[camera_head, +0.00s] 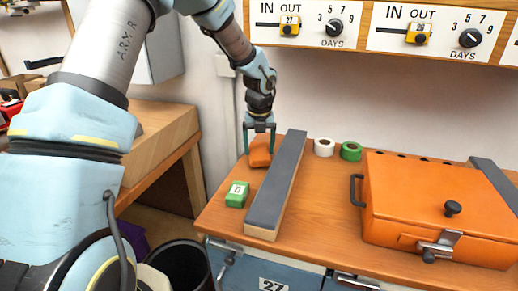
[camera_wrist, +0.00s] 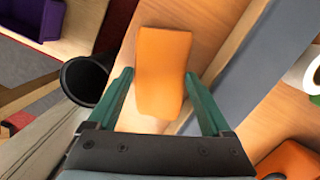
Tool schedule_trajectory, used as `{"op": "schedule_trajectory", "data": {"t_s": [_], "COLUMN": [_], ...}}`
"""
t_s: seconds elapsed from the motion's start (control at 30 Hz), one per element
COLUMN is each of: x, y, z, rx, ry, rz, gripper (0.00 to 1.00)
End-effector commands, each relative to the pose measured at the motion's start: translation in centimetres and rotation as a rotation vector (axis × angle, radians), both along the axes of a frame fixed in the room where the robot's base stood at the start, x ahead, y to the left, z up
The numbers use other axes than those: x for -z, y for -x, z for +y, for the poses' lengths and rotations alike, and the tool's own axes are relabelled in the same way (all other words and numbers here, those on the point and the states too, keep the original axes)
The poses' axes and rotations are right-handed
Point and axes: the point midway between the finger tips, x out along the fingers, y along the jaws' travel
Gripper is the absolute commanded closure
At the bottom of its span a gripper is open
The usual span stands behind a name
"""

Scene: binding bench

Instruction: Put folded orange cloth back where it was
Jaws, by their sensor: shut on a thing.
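The folded orange cloth (camera_head: 260,151) is a small orange block-like piece at the back left of the wooden bench, left of the long grey-topped bar. My gripper (camera_head: 259,130) reaches down over it with a green finger on each side. In the wrist view the cloth (camera_wrist: 162,70) lies between the two fingers of my gripper (camera_wrist: 158,88), and the gripper is shut on it. The cloth's far end extends past the fingertips. I cannot tell whether its underside touches the bench.
The grey-topped bar (camera_head: 276,185) runs beside the cloth. A green box (camera_head: 237,194) stands in front. White (camera_head: 324,147) and green (camera_head: 351,151) rolls lie behind the bar, with an orange case (camera_head: 435,205) to the right. A black bin (camera_head: 180,265) stands below left.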

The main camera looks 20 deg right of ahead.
Motion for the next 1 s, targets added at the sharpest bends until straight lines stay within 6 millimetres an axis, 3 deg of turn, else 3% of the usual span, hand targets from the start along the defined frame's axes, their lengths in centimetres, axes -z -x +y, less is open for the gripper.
{"op": "schedule_trajectory", "data": {"t_s": [0.1,0.43,0.47,0.6,0.87,1.0], "x": [1.0,1.4,1.3,1.3,1.1,-0.3], "y": [0.1,0.0,0.0,0.0,0.0,0.1], "z": [0.0,0.0,0.0,0.0,0.0,0.0], "rx": [0.0,-0.001,-0.001,-0.001,-0.001,-0.002], "ry": [0.0,0.0,0.0,0.0,0.001,0.003], "rz": [0.001,0.0,0.0,0.0,-0.001,-0.003], "gripper": [0.79,0.79,0.14,0.0,0.0,0.0]}}
